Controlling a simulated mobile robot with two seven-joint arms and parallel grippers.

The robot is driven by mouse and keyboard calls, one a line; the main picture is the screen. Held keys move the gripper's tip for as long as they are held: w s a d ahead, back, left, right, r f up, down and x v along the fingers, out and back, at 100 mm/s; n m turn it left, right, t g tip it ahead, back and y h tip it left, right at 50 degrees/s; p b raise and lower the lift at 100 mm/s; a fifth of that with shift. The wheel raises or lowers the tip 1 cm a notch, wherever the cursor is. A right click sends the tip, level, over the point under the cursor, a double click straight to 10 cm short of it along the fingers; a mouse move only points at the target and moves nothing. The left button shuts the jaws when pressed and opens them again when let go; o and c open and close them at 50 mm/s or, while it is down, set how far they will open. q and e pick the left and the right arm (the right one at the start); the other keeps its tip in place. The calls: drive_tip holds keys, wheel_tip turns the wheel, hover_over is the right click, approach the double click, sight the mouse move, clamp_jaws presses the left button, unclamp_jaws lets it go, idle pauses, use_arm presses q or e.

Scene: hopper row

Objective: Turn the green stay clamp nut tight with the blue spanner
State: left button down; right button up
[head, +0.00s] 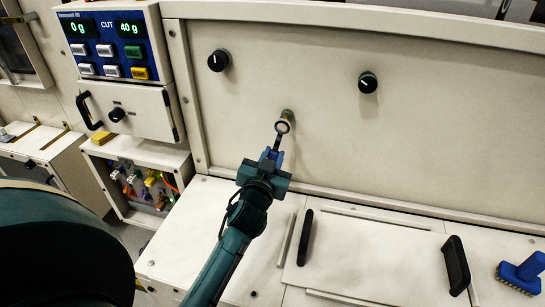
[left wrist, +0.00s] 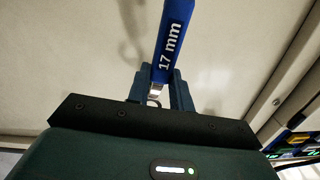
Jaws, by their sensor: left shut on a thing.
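The blue spanner (head: 272,154) is gripped by its handle in my left gripper (head: 268,163). Its dark ring end (head: 282,127) points up toward the panel. In the left wrist view the blue handle (left wrist: 173,38), marked "17 mm", stands up between the fingers of my left gripper (left wrist: 160,88). The green stay clamp nut (head: 287,115) sticks out from the pale panel. The ring end overlaps its lower edge in the head view; I cannot tell whether the ring is around the nut or just in front. My right gripper is not in view.
Two black knobs (head: 219,60) (head: 368,82) are on the panel above. A worktop with two black handles (head: 305,238) (head: 456,265) lies below, with a blue brush (head: 522,272) at right. A control box (head: 112,47) and an open compartment (head: 143,183) are at left.

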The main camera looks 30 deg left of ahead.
use_arm(q)
drive_tip(key=shift+r, duration=0.1)
drive_tip(key=shift+w, duration=0.25)
idle(0.3)
drive_tip(key=shift+w+a, duration=0.15)
drive_tip(key=shift+w, duration=0.25)
drive_tip(key=shift+p, duration=0.4)
idle(0.6)
drive_tip(key=shift+w, duration=0.15)
drive_tip(key=shift+w+a, duration=0.15)
drive_tip(key=shift+w, duration=0.25)
idle(0.5)
